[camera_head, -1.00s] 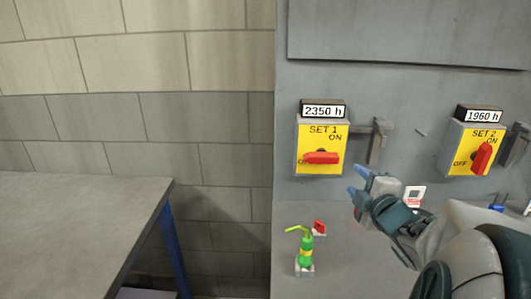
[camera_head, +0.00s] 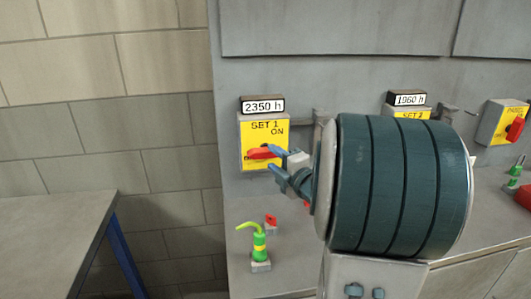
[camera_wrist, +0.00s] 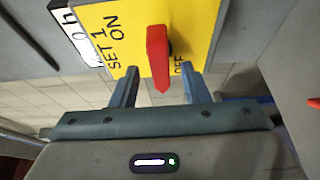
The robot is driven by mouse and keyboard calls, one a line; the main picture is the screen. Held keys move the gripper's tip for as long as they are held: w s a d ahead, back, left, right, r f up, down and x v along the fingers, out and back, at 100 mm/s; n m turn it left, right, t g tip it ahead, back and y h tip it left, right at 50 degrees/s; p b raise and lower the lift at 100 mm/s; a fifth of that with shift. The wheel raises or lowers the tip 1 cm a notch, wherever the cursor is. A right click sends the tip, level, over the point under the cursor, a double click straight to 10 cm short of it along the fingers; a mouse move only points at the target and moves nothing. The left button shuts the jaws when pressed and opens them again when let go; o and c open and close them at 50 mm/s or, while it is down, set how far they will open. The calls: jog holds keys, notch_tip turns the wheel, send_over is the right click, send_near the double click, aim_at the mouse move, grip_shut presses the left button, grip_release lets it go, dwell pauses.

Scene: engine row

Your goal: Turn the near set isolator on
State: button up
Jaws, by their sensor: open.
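The SET 1 isolator is a yellow plate (camera_head: 281,134) under a "2350 h" counter in the head view. Its red handle (camera_head: 259,153) lies level, pointing left to OFF. The wrist view shows the plate (camera_wrist: 200,18) close up, with the red handle (camera_wrist: 157,52) pointing at the gripper, beside OFF. My gripper (camera_head: 272,158) is at the plate's right side. In the wrist view its two blue fingertips (camera_wrist: 160,76) are open, one on each side of the handle's end, with gaps showing. I cannot tell how deep they reach.
The SET 2 isolator (camera_head: 408,115) is partly hidden behind my arm. Another yellow isolator (camera_head: 497,122) is at the right. A green oil can (camera_head: 259,246) and a small red switch (camera_head: 271,221) are on the ledge below. A grey table (camera_head: 50,225) stands at left.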

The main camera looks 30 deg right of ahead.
jog(key=shift+w+a, duration=0.15)
jog(key=shift+w, duration=1.2)
grip_shut()
